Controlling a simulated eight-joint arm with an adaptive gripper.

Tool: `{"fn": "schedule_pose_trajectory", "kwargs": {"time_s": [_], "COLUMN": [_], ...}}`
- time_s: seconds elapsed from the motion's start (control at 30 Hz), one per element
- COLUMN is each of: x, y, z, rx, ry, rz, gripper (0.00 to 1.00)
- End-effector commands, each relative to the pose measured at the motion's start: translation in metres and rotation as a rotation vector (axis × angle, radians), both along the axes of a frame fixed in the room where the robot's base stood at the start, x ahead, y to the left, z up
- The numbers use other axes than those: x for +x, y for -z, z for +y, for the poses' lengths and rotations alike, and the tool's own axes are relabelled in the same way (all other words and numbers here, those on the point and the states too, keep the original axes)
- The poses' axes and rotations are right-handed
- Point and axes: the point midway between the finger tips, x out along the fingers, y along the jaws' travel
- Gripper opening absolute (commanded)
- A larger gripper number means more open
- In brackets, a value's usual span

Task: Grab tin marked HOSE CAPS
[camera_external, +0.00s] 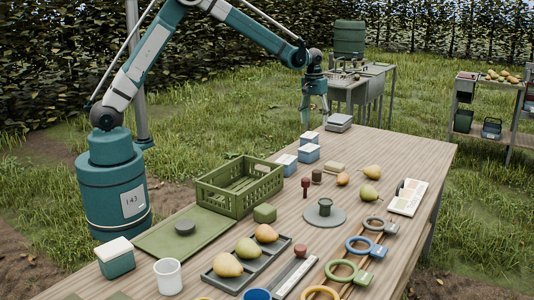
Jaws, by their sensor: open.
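Several lidded tins are in view, and no label on them is legible, so I cannot tell which is marked HOSE CAPS. Three blue tins with pale lids stand near the far left side of the table: a near one (286,166), a middle one (309,155) and a far one (309,141). A larger teal tin (117,262) with a white lid stands at the near left corner. My gripper (315,118) is open and empty, pointing down above the far end of the table, beyond the blue tins and apart from them.
A green crate (237,205) stands just nearer than the blue tins. A grey scale (339,121) is at the table's far end, close to my gripper. Pears (370,193), a tray of pears (218,279) and coloured rings (362,246) occupy the right and front.

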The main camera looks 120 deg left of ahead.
Motion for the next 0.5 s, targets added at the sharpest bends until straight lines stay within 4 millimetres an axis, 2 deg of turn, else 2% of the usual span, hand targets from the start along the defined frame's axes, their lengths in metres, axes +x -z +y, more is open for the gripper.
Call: {"fn": "schedule_pose_trajectory", "kwargs": {"time_s": [0.03,0.2,0.4,0.5], "x": [-0.008,-0.035,-0.057,-0.062], "y": [0.008,0.035,0.058,0.063], "z": [0.014,0.05,0.077,0.082], "rx": [-0.007,-0.029,-0.046,-0.051], "ry": [-0.022,-0.09,-0.141,-0.154], "rz": [0.005,0.017,0.027,0.03], "gripper": [0.59,0.59,0.59,0.59]}}
